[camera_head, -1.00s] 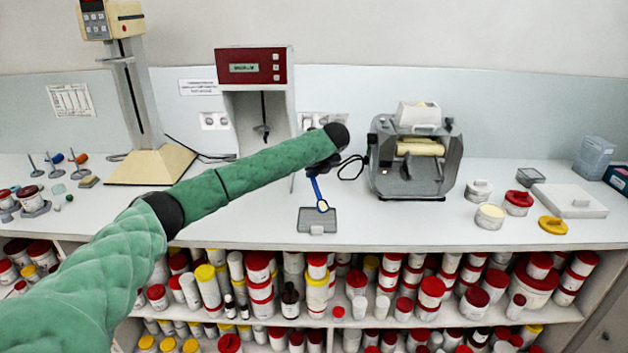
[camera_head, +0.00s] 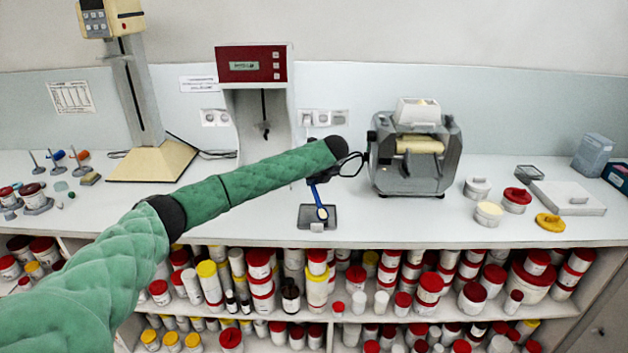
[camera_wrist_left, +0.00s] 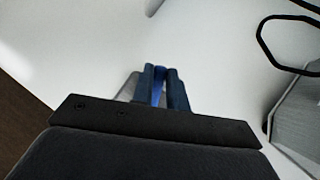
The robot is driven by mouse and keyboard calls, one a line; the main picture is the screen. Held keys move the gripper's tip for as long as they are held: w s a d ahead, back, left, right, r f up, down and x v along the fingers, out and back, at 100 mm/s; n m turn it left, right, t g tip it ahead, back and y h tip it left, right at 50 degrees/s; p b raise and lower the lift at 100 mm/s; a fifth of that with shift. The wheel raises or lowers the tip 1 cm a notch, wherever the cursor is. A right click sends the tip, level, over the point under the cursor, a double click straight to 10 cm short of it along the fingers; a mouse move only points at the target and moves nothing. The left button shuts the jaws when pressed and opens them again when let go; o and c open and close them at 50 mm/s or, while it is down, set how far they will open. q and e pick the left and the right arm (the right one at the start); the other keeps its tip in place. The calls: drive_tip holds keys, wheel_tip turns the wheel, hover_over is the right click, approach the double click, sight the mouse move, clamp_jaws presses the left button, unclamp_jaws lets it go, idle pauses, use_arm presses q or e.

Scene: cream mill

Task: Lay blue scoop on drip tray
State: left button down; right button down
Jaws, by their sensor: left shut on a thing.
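The blue scoop (camera_head: 318,197) hangs down from my left gripper (camera_head: 314,180), its bowl end over the grey drip tray (camera_head: 305,222). The bowl end overlaps the tray in the head view; I cannot tell whether it touches. My left gripper is shut on the scoop's handle. In the left wrist view the blue handle (camera_wrist_left: 159,84) is between the two fingers (camera_wrist_left: 161,90), and part of the tray (camera_wrist_left: 127,88) shows behind them. My right gripper is not in view.
Tubs (camera_head: 488,214) and a yellow lid (camera_head: 551,222) are further right. A stand with a red display (camera_head: 251,66) is behind. The counter's front edge lies just before the tray.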

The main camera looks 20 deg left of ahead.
use_arm(q)
drive_tip(key=c, duration=1.4)
unclamp_jaws()
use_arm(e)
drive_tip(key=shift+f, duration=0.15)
